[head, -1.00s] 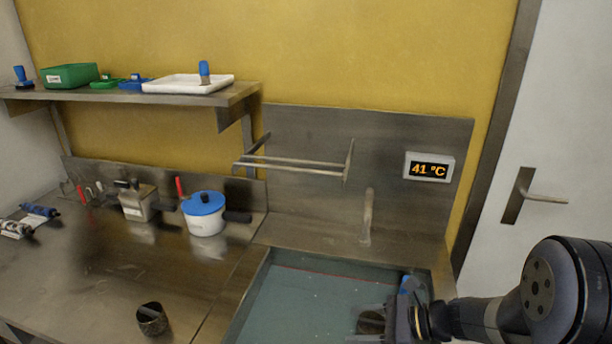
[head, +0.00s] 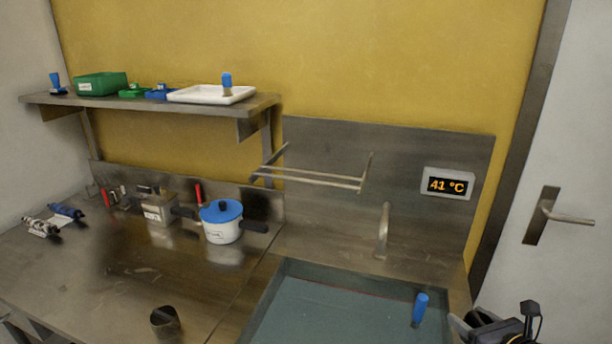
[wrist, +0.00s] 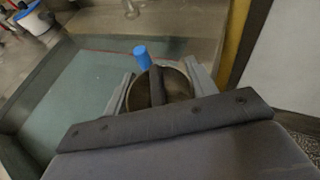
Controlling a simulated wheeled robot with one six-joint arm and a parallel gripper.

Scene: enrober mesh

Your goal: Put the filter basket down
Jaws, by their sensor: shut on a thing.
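My gripper (wrist: 158,88) is shut on the filter basket (wrist: 178,84), a round, dark metal cup with a pale rim, in the wrist view. The jaws lie on its two sides, and a dark bar crosses in front of its opening. The basket is held over or beside the teal-floored basin (wrist: 75,95); its height cannot be told. In the head view only a part of my gripper shows at the lower right edge, and the basket is not visible there.
A blue-handled tool (head: 420,308) stands in the basin near the basket. A dark open cylinder (head: 165,321) stands on the steel counter (head: 110,275). A blue-lidded pot (head: 222,226) stands at the back. A tap (head: 383,232) rises behind the basin. The counter's middle is clear.

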